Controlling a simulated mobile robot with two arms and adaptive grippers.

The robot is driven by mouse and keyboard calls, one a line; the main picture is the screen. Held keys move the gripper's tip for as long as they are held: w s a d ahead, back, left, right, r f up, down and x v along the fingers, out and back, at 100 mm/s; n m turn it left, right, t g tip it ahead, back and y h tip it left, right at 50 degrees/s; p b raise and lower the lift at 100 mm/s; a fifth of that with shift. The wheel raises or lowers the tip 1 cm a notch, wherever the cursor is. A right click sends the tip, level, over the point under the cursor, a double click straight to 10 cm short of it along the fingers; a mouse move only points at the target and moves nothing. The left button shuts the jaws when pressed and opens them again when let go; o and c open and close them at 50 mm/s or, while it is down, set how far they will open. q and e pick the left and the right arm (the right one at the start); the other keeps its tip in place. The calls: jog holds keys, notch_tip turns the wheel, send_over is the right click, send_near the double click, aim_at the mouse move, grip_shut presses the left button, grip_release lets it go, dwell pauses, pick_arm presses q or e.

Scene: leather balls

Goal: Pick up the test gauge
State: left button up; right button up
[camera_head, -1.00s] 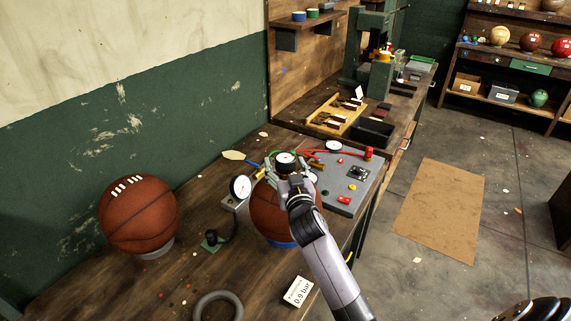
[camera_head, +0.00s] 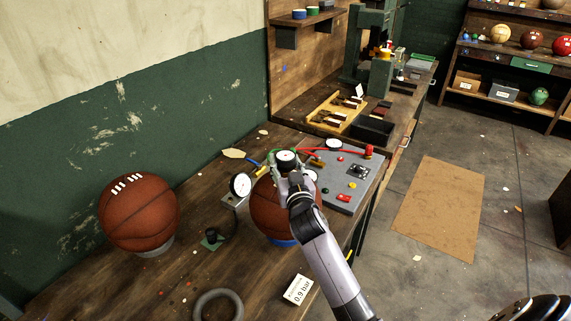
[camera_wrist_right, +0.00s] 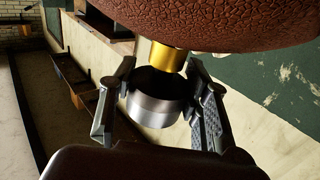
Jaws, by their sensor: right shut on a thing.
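The test gauge (camera_head: 286,157), a small round dial with a dark rim and white face, sits above the front basketball (camera_head: 268,214). My right gripper (camera_head: 287,169) is shut on it, with fingers on both sides. In the right wrist view the gauge's silver and black body (camera_wrist_right: 158,102) is between the fingertips (camera_wrist_right: 160,84). A brass stem (camera_wrist_right: 167,57) runs from it towards the pebbled ball; I cannot tell whether it touches the ball. My left gripper is not in view.
A grey panel (camera_head: 343,199) with knobs stands right of the ball. A second dial gauge (camera_head: 240,185) is close at its left. Another basketball (camera_head: 139,213) sits further left. A white card (camera_head: 298,289) and a grey ring (camera_head: 217,306) lie in front.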

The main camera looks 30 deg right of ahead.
aim_at(285, 156)
notch_tip(285, 156, up, 19)
jog(key=b, duration=0.3)
jog(key=shift+r, duration=0.15)
jog(key=shift+f+b, duration=4.15)
jog(key=shift+f, duration=2.65)
